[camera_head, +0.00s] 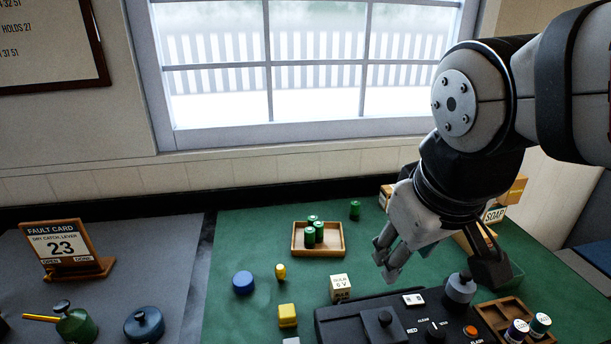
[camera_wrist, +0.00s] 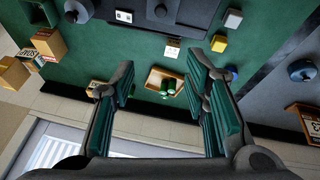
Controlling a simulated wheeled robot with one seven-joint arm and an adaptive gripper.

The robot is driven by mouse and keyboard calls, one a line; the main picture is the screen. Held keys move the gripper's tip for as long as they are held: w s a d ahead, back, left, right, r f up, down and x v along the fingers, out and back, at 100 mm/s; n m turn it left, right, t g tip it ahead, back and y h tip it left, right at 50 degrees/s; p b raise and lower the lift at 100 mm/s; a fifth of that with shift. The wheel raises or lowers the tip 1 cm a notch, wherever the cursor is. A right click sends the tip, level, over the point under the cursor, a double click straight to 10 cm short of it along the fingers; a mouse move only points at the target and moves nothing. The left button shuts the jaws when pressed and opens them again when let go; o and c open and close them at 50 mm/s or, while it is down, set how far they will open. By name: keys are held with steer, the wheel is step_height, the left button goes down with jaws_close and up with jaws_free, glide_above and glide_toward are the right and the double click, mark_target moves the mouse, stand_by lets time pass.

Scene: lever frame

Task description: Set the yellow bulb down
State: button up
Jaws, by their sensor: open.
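The yellow bulb (camera_head: 280,271) is a small piece on the green table mat, between a blue round piece (camera_head: 243,282) and a white cube (camera_head: 340,288). It looks upright and nothing holds it. My gripper (camera_head: 390,262) is to the right of the bulb, clear of it, above the mat near the black control box. In the wrist view my gripper (camera_wrist: 163,78) has its fingers wide apart with nothing between the pads. I cannot make out the bulb clearly there; the finger on the right covers part of that area.
A wooden tray (camera_head: 297,249) holds several green cylinders, and another green cylinder (camera_head: 355,210) stands behind it. A yellow block (camera_head: 287,312) sits in front of the bulb. The black control box (camera_head: 365,331) fills the front. A fault card (camera_head: 63,246) stands at left.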

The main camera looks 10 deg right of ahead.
steer(key=shift+s+d+r+m+t+y, duration=0.1)
steer(key=shift+s+m+t+y, duration=0.2)
steer(key=shift+s, duration=0.35)
steer(key=shift+s+a+r+m+t+y, duration=0.1)
steer(key=shift+s+m, duration=0.25)
steer(key=shift+s, duration=0.25)
steer(key=shift+s+d+r+m+t+y, duration=0.1)
steer(key=shift+s+m+y, duration=0.2)
steer(key=shift+s, duration=0.35)
